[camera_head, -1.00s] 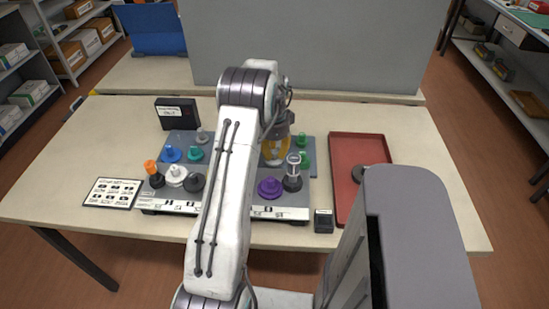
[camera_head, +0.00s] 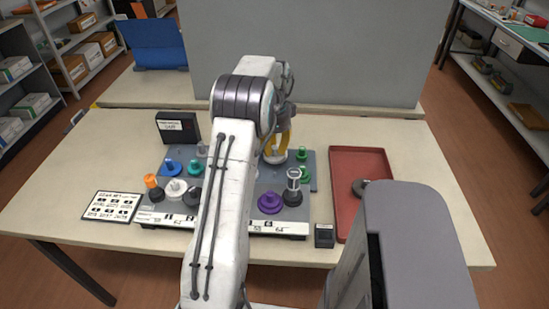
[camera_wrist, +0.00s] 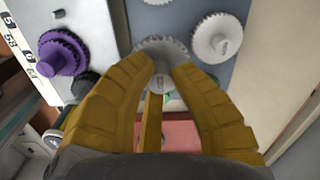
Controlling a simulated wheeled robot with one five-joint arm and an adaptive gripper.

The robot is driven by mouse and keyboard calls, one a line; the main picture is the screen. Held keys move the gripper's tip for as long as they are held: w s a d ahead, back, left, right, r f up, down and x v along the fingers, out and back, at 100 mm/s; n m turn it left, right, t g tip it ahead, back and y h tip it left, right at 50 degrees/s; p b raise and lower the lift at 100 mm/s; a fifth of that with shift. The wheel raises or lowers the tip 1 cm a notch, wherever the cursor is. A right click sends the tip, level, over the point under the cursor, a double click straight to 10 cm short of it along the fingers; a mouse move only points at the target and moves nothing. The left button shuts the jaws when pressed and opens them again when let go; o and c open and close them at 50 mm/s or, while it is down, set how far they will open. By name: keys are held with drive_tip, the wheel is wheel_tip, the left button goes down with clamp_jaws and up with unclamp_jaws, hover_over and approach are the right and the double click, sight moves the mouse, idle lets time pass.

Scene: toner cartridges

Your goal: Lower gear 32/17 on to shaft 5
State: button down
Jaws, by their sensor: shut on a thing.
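My gripper (camera_wrist: 162,72) has yellow fingers closed around the hub of a grey toothed gear (camera_wrist: 160,46). I cannot read a number on this gear. In the head view my gripper (camera_head: 277,143) is over the back middle of the grey gear board (camera_head: 222,226), with the pale gear (camera_head: 275,157) at its tips. In the wrist view a white gear (camera_wrist: 217,38) is just right of the held gear. A purple gear (camera_wrist: 62,52) is at the left. Shaft 5 cannot be picked out, and whether the held gear touches anything below is hidden.
A dark gear with a clear-topped post (camera_head: 292,190) stands near the front. A red tray (camera_head: 345,215) lies right of the board. A black box (camera_head: 177,127) stands behind it.

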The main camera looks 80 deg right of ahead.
drive_tip(key=w+a+r+n+p, duration=0.1)
drive_tip(key=w+a+r+p, duration=0.15)
drive_tip(key=r, duration=0.45)
drive_tip(key=w+a+r+p, duration=0.1)
drive_tip(key=r+p, duration=0.3)
drive_tip(key=r, duration=0.2)
drive_tip(key=w+a+f+m+p, duration=0.1)
drive_tip(key=a+f+p, duration=0.1)
drive_tip(key=a+f, duration=0.4)
drive_tip(key=a, duration=0.2)
drive_tip(key=shift+a+p, duration=0.3)
drive_tip(key=shift+a, duration=0.1)
drive_tip(key=shift+w+f+b, duration=0.1)
drive_tip(key=shift+f+b, duration=1.4)
drive_tip(key=shift+f, duration=0.9)
drive_tip(key=shift+r, duration=0.2)
